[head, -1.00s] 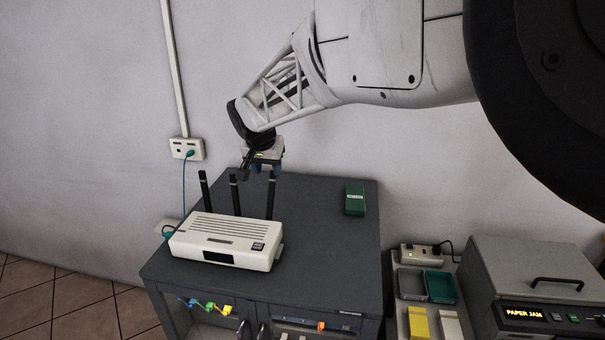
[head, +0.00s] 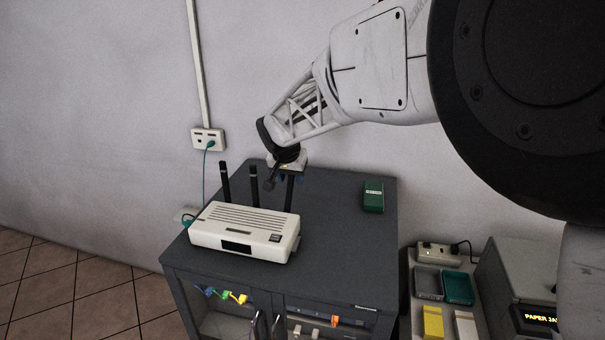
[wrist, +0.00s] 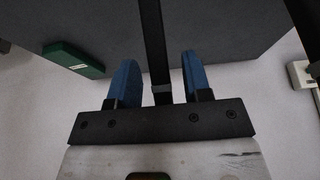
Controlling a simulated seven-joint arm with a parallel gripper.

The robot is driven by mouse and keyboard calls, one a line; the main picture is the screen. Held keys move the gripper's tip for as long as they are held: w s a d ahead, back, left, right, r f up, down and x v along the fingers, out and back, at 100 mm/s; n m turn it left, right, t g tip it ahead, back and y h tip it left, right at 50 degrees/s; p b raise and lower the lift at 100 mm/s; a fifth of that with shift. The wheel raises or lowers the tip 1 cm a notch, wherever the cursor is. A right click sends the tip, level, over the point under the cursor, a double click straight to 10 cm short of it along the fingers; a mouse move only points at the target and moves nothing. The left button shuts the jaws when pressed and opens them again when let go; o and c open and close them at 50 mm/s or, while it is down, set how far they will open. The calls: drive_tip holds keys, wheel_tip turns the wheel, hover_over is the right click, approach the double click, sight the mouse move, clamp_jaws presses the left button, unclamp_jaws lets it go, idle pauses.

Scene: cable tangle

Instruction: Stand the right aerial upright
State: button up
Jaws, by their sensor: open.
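The white router (head: 243,232) stands on the dark cabinet top with three black aerials along its back. The right aerial (head: 289,194) looks close to upright; I cannot tell a small lean. My gripper (head: 286,179) is over its upper end, which it hides in the head view. In the wrist view, the aerial (wrist: 152,40) runs between the two blue fingers of my gripper (wrist: 158,62), with a gap on each side. The left aerial (head: 225,182) and middle aerial (head: 254,186) stand about upright to the left of my gripper.
A green box (head: 373,197) lies on the cabinet (head: 335,235) at the right, and its top is clear between box and router. The wall is close behind, with a socket (head: 208,139) and teal cable. Trays (head: 458,287) and a grey machine stand lower right.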

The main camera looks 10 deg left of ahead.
sight(290, 186)
drive_tip(key=shift+w+f, duration=0.1)
drive_tip(key=shift+f, duration=0.15)
drive_tip(key=shift+c, duration=0.2)
clamp_jaws()
drive_tip(key=shift+s+r, duration=0.1)
drive_tip(key=shift+s, duration=0.2)
drive_tip(key=shift+s+r+t, duration=0.2)
drive_tip(key=shift+s+t, duration=0.4)
drive_tip(key=shift+t, duration=0.15)
drive_tip(key=shift+s+r+t, duration=0.2)
drive_tip(key=shift+s+t, duration=0.35)
drive_tip(key=shift+t, duration=0.2)
drive_tip(key=shift+s+r+t, duration=0.15)
drive_tip(key=shift+s+t, duration=1.15)
drive_tip(key=shift+t, duration=0.1)
drive_tip(key=shift+s, duration=0.1)
drive_tip(key=shift+o, duration=0.2)
unclamp_jaws()
